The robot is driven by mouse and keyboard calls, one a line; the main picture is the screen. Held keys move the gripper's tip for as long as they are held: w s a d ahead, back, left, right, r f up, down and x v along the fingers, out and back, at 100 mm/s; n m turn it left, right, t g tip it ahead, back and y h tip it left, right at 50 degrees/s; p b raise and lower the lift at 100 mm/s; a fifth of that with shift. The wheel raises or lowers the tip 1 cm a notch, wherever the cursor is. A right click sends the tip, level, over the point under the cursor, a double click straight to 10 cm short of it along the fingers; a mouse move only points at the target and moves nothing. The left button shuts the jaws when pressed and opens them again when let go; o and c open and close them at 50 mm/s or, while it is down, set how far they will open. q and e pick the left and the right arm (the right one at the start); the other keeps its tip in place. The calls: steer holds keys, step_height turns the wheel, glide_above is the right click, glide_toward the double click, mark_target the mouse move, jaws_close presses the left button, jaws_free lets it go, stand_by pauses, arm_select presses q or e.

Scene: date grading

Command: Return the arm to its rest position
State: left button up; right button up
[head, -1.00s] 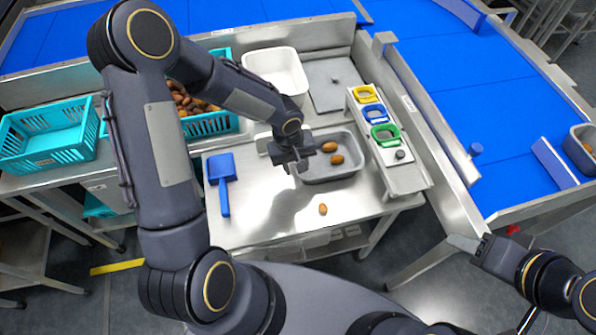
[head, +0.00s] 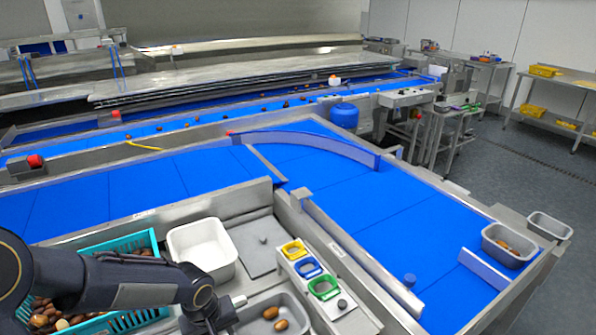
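My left arm comes in from the lower left, in front of the turquoise crate (head: 120,246) of dates. My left gripper (head: 222,316) is at the bottom edge, just left of the grey metal tray (head: 297,310). Its fingertips are not clearly seen, so I cannot tell whether it is open or shut. Two brown dates (head: 270,312) lie in the tray. My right arm and gripper are out of view.
A white bin (head: 203,247) stands behind my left wrist. Yellow, blue and green sizing rings (head: 308,267) sit on a rack to the right. Blue conveyor belts (head: 360,195) run behind and right. A grey tub (head: 508,246) with dates stands at the belt's right end.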

arm_select(q)
steer(key=s+a+r+m+t+h, duration=0.2)
steer(key=s+r+m+t, duration=0.2)
steer(key=s+r, duration=1.1)
steer(key=s, duration=0.3)
steer(key=shift+r+h, duration=0.25)
steer(key=shift+h, duration=0.15)
steer(key=shift+s, duration=0.1)
